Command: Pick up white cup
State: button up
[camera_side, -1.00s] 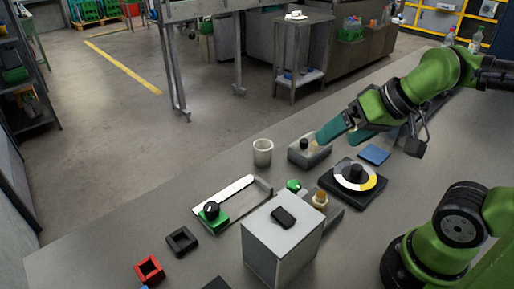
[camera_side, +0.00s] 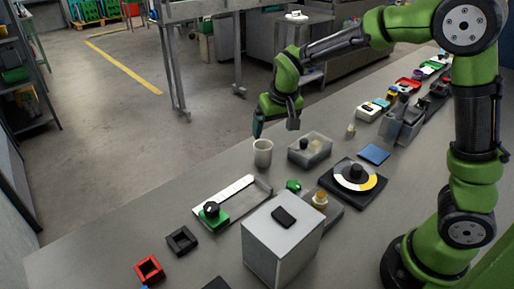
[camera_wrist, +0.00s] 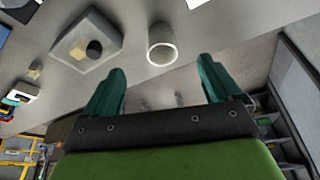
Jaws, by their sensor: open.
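The white cup (camera_side: 262,152) stands upright on the grey table, near its far edge, in the side view. In the wrist view the cup (camera_wrist: 162,46) shows as a round rim with its open mouth, ahead of the fingertips and between their lines. My gripper (camera_side: 258,128) hangs with its teal fingers just above and behind the cup in the side view. In the wrist view my gripper (camera_wrist: 160,80) has its two fingers wide apart with nothing between them.
Table left of the cup is clear.

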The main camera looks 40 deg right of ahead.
aim_at(262, 152)
jog(key=shift+m, duration=0.3)
jog(key=x, duration=0.3)
jog(key=w+x, duration=0.1)
jog(key=x, duration=0.2)
jog(key=d+x, duration=0.1)
jog(key=x, duration=0.3)
jog(key=shift+w+r, duration=0.3)
jog(key=shift+w, duration=0.15)
jog(key=shift+x, duration=3.15)
jog(key=shift+w+a+r, duration=0.1)
jog(key=c, duration=1.1)
jog(key=shift+o, duration=0.2)
